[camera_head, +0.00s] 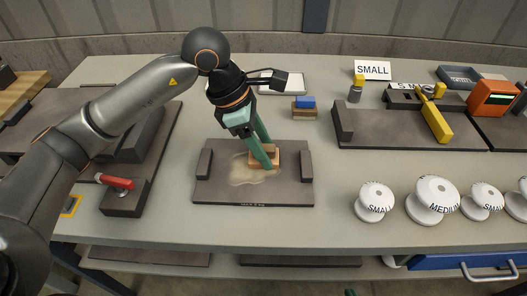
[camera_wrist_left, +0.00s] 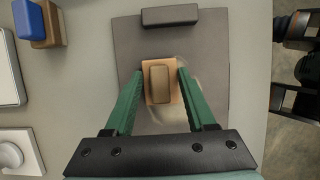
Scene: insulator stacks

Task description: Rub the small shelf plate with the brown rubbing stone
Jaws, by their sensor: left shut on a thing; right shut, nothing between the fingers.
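The brown rubbing stone (camera_head: 262,161), a tan block with a raised brown grip, sits on a dark grey plate (camera_head: 215,187) with an upright block at each side. I take this to be the small shelf plate; the lettering on its front edge is too small to read. A pale smear (camera_head: 240,174) lies beside and under the stone. My left gripper (camera_head: 272,162) is shut on the stone's grip; the wrist view shows the stone (camera_wrist_left: 160,83) between the green fingers. Only green tips of my right gripper (camera_head: 349,292) show at the bottom edge, shut and empty.
White insulators (camera_head: 374,203) stand at the right front. A blue-topped wooden block (camera_head: 304,107) stands behind the plate, and a block with a red handle (camera_head: 117,183) to its left. A SMALL sign (camera_head: 373,70) stands at the back. Bench is clear just right of the plate.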

